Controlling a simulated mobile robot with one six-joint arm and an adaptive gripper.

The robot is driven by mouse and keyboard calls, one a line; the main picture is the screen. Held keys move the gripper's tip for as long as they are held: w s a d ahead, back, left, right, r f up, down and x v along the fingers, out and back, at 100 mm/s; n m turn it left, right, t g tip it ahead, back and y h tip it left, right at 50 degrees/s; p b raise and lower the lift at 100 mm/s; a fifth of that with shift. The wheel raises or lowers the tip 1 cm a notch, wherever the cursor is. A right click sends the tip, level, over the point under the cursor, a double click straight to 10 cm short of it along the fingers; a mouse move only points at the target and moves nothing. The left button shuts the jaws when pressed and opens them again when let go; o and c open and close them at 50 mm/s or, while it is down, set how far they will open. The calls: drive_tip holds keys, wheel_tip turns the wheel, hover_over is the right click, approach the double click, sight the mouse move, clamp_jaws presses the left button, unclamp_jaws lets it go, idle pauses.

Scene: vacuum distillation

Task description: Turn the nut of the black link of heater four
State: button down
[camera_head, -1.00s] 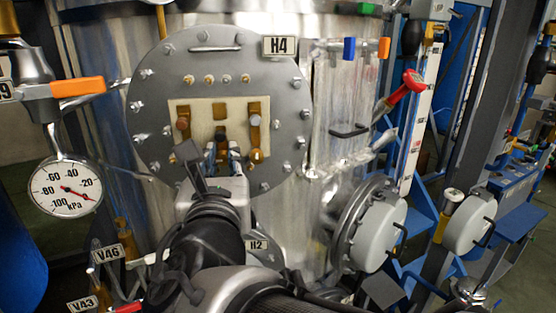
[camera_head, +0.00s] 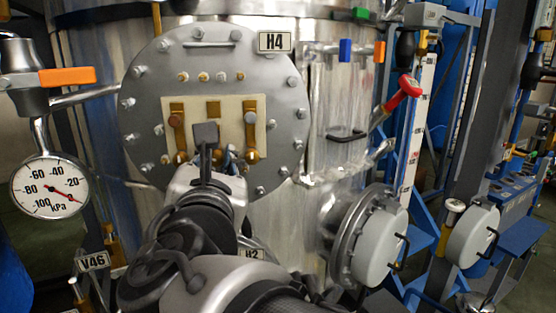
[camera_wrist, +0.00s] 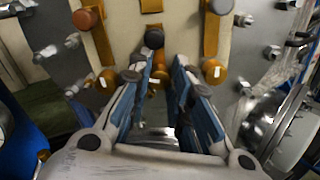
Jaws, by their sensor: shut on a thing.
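The round grey flange of heater four, labelled H4 (camera_head: 274,42), carries a pale plate with three brass strips in the head view. My gripper (camera_wrist: 166,72) is at the middle strip's lower end, below the black knob. Its blue-grey fingers are shut on the brass nut (camera_wrist: 158,78) there, which is partly covered.
Several bolts ring the flange. A pressure gauge (camera_head: 50,186) with an orange-handled valve (camera_head: 66,77) stands at left. A capped side port (camera_head: 379,246) and a red handle (camera_head: 410,86) are at right.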

drive_tip(key=c, duration=1.5)
unclamp_jaws()
drive_tip(key=shift+o, duration=0.2)
drive_tip(key=v, duration=0.7)
drive_tip(key=shift+s, duration=0.25)
